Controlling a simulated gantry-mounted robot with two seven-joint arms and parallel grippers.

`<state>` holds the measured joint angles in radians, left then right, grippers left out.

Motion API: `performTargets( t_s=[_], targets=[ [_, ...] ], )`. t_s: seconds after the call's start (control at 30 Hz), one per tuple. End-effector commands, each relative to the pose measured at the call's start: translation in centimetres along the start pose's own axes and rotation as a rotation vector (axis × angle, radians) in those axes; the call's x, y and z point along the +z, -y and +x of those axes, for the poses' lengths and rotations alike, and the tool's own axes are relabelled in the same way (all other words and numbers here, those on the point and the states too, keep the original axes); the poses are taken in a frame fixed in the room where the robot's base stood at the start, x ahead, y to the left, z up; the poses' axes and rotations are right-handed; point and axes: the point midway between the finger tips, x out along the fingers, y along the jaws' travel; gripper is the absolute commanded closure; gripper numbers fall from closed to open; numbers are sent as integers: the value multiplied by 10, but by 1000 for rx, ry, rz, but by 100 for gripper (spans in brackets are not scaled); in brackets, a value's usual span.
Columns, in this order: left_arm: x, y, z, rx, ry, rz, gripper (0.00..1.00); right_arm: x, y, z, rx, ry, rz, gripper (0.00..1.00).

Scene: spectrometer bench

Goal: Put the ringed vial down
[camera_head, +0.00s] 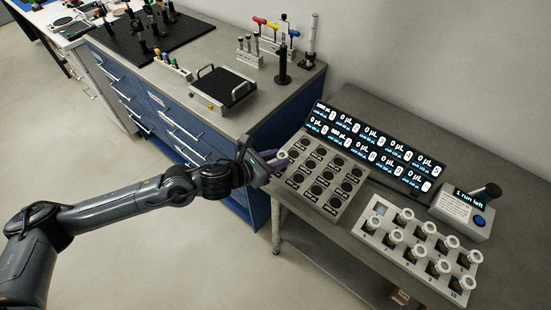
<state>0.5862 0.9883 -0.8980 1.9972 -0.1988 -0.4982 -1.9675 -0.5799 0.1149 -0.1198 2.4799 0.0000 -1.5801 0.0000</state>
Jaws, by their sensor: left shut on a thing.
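My left gripper (272,160) is shut on a small vial with a pale round rim (282,154). It holds the vial at the left edge of a grey block (352,205) with several dark round wells and labels. I cannot tell whether the vial touches the block or hangs above it. The gripper hides most of the vial's body. A pale rack (366,238) to the right holds several upright vials with light rims. Its far left corner position has no vial in it. My right gripper is not in view.
A dark display panel (374,147) with several "0 µL" readouts stands behind the block. A box with a screen reading "1 run left" (463,210) and a blue button stands at the right. A blue-drawered bench (165,110) with tools is at the back left.

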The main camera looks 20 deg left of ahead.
Motion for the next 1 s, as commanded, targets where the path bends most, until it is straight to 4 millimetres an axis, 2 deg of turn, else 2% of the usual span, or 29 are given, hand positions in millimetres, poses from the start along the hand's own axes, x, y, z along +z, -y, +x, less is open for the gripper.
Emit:
performTargets(
  t_s=[0.07,0.1,0.27,0.7,0.87,1.0],
  targets=[
    [-3,0,1,0,0,0,97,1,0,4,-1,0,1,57],
    [-3,0,1,0,0,0,66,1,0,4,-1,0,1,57],
    [-2,0,1,0,0,0,42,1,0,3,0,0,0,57],
    [1,0,-3,1,-1,1,42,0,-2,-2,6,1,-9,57],
    [0,-1,-24,2,-2,3,42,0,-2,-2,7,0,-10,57],
    [-1,-1,-50,2,-3,3,42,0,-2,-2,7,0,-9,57]
  ],
)
